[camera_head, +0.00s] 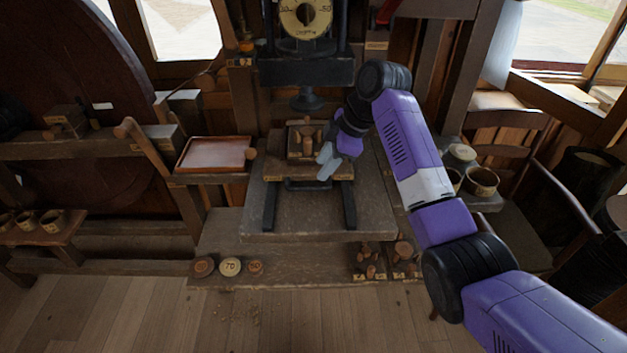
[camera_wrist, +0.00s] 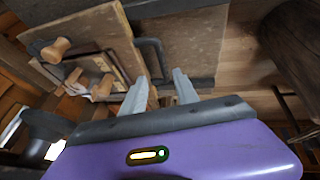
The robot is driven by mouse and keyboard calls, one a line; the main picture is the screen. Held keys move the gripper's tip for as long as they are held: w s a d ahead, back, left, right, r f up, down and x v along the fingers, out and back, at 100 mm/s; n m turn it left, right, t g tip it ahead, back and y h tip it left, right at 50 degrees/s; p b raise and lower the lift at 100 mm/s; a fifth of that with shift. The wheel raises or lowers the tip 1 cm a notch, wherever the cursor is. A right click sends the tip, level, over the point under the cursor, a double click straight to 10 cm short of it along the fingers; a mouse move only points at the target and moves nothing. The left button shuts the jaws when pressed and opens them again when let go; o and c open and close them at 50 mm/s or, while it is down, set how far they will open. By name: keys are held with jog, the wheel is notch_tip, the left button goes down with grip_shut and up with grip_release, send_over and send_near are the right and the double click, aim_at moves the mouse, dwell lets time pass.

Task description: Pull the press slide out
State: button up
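The press slide (camera_head: 275,171) is a wooden board lying between two dark rails under the press. It bears a shallow box (camera_head: 293,140) with wooden turned pieces. A dark bar handle (camera_head: 307,185) runs along the slide's front edge; it also shows in the wrist view (camera_wrist: 151,52). My gripper (camera_head: 325,164) is above the right part of the slide, near the front edge. In the wrist view my gripper (camera_wrist: 160,78) has its two grey fingers apart, with nothing held. The handle's near end appears between the fingertips in that picture; I cannot tell the depth gap.
The press ram (camera_head: 307,100) hangs above the box, under a dial (camera_head: 306,17). A reddish tray (camera_head: 215,154) stands at left. The press table (camera_head: 320,222) is bare in front of the slide. Weights (camera_head: 230,266) and small wooden pieces (camera_head: 370,260) sit on the lower step.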

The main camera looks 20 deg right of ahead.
aim_at(310, 186)
jog(key=x, duration=0.3)
jog(key=p+x, duration=0.1)
jog(key=x, duration=0.3)
jog(key=shift+s+f, duration=0.15)
jog(key=shift+f, duration=0.15)
jog(key=shift+c, duration=0.5)
grip_shut()
dwell(0.8)
